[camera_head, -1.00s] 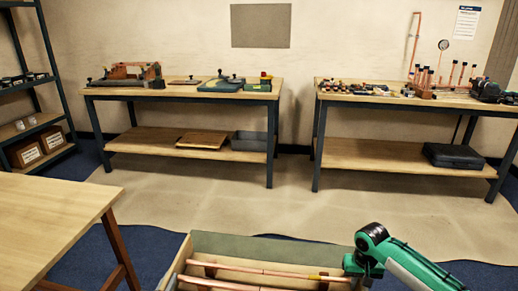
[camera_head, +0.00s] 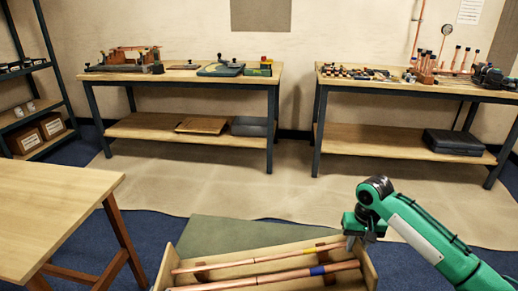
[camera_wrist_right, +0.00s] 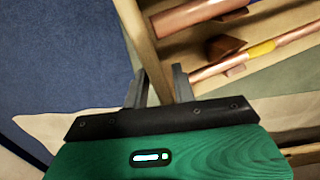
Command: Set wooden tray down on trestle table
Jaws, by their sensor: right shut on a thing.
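The wooden tray (camera_head: 369,270) is at the bottom of the head view, cut off by the frame edge. Copper pipes (camera_head: 260,263) lie in it, one with a yellow band and one with a blue band. My right gripper (camera_head: 351,242) is shut on the tray's right end wall. In the right wrist view its fingers (camera_wrist_right: 160,88) sit on both sides of that wall (camera_wrist_right: 140,38). The trestle table (camera_head: 55,205) stands at the left, with a bare pale top and reddish-brown legs. A gap of floor shows between table and tray. My left gripper is not in view.
Two workbenches stand along the back wall, the left one (camera_head: 150,126) and the right one (camera_head: 400,147), with tools and parts on them. A shelf rack (camera_head: 48,105) is at the far left. Open floor (camera_head: 235,180) lies between benches and tray.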

